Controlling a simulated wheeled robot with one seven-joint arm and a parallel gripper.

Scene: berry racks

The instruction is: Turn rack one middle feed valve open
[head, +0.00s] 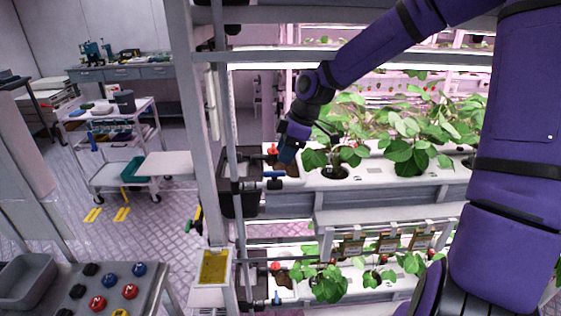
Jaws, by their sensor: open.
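On the rack's left upright pipe at the middle shelf, a small valve with a blue handle (274,180) sits on a short pipe stub. Just above it is a red-handled valve (272,150). I cannot tell from the picture which one is the feed valve. My gripper (285,157) is at the end of the purple arm, pointing down, just right of the red handle and above the blue one. It is open; its fingers are small and dark, and contact with either handle cannot be told.
Strawberry plants grow in the white middle trough (390,172) right of my gripper. A lower red valve (276,266) and lower blue valve (276,299) sit below. The rack's post (200,130) stands left.

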